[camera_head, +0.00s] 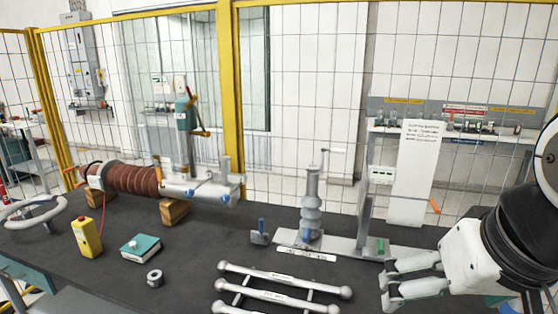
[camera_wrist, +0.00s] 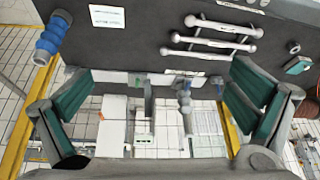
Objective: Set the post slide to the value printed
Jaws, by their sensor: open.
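A grey upright post (camera_head: 365,208) stands on a flat base plate (camera_head: 340,247) at the back right of the bench. My gripper (camera_head: 388,283) is open and empty, in front and to the right of the post. In the wrist view, the post (camera_wrist: 148,108) and block (camera_wrist: 143,140) lie between and beyond the open fingers (camera_wrist: 160,85), with no contact visible.
A grey ribbed insulator (camera_head: 312,205) stands left of the post. Bars with ball ends (camera_head: 285,282) lie at the front. A brown bushing (camera_head: 132,180), yellow box (camera_head: 87,238) and teal box (camera_head: 141,247) are left. A mesh fence stands behind the bench.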

